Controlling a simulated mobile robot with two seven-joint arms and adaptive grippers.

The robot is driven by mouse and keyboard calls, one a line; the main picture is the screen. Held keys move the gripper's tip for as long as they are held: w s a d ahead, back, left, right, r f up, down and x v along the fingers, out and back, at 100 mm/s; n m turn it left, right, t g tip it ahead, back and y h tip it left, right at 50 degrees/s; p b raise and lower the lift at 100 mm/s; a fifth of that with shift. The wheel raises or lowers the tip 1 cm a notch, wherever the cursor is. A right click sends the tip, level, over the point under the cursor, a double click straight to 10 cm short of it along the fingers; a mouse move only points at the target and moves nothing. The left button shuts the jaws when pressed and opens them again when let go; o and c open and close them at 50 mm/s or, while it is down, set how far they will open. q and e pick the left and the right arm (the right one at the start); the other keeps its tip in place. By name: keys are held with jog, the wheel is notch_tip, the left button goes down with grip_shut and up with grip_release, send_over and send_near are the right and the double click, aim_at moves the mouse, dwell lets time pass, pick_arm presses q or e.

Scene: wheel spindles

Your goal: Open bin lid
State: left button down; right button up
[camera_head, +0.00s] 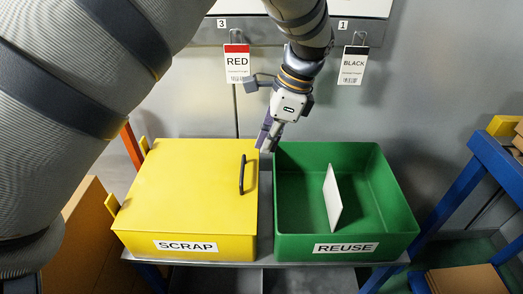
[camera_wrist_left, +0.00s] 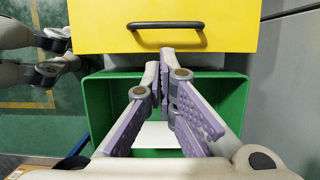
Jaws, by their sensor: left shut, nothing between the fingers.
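The yellow SCRAP bin's lid (camera_head: 192,190) is closed and flat in the head view. Its black handle (camera_head: 242,174) stands near the lid's right edge. In the wrist view the lid (camera_wrist_left: 110,27) fills the top, with the handle (camera_wrist_left: 166,25) across it. My left gripper (camera_head: 266,143) is shut and empty, pointing down near the lid's back right corner, behind the handle. In the wrist view its purple-padded fingers (camera_wrist_left: 165,68) meet just below the handle, apart from it in the picture. My right gripper is not in view.
The open green REUSE bin (camera_head: 348,225) stands right of the yellow bin and holds a white divider-like plate (camera_head: 332,197). Red (camera_head: 237,66) and black (camera_head: 352,66) tags hang on the wall behind. A blue frame (camera_head: 450,200) stands at the right.

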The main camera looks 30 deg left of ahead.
aim_at(251, 182)
pick_arm(q)
jog(key=x, duration=0.9)
jog(key=shift+s+d, duration=0.1)
jog(key=shift+s, duration=0.15)
